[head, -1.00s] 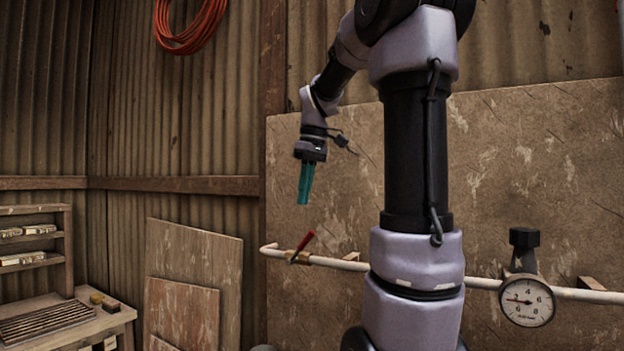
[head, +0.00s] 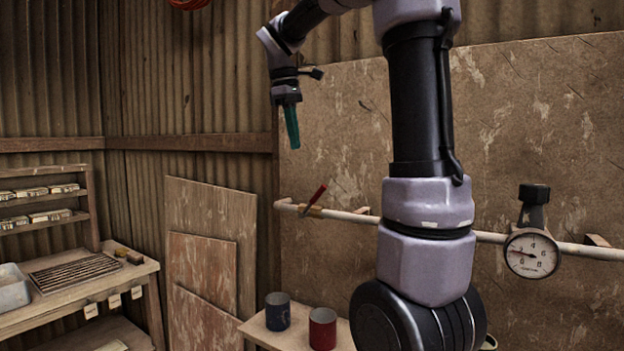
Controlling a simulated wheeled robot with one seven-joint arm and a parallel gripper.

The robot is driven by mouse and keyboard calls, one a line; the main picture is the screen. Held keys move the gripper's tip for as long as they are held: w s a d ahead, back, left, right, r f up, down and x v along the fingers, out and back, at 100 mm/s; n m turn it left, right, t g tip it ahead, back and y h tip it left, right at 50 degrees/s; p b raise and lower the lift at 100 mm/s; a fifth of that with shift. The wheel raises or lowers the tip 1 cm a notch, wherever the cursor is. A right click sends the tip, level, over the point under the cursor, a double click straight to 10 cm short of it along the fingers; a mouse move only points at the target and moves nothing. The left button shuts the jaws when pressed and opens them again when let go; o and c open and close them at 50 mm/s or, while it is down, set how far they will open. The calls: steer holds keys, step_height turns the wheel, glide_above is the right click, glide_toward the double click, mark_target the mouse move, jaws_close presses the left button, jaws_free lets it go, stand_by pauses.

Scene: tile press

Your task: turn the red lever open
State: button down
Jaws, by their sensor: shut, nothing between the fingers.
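The red lever (head: 319,194) sits on a brass valve (head: 309,210) near the left end of a pale pipe (head: 345,216) along the wall board. The lever tilts up and to the right, at an angle to the pipe. My gripper (head: 292,144), with teal fingers, points down and hangs above and slightly left of the lever in the picture. The fingers are shut and hold nothing. A clear gap shows between the fingertips and the lever.
A round gauge (head: 531,253) with a black knob is on the pipe at right. Boards (head: 210,215) lean at the wall. A workbench (head: 70,301) stands at left.

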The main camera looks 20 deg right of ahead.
glide_toward(312, 199)
step_height(312, 199, down, 2)
steer(key=w, duration=0.2)
steer(key=shift+s+d+f, duration=0.45)
steer(key=shift+f, duration=0.25)
steer(key=shift+s+d+f, duration=0.4)
steer(key=shift+s+f, duration=0.05)
steer(key=shift+f, duration=0.2)
steer(key=shift+s+d+f+t+y, duration=0.15)
steer(key=shift+s+t+y, duration=0.1)
steer(key=shift+t+y, duration=0.3)
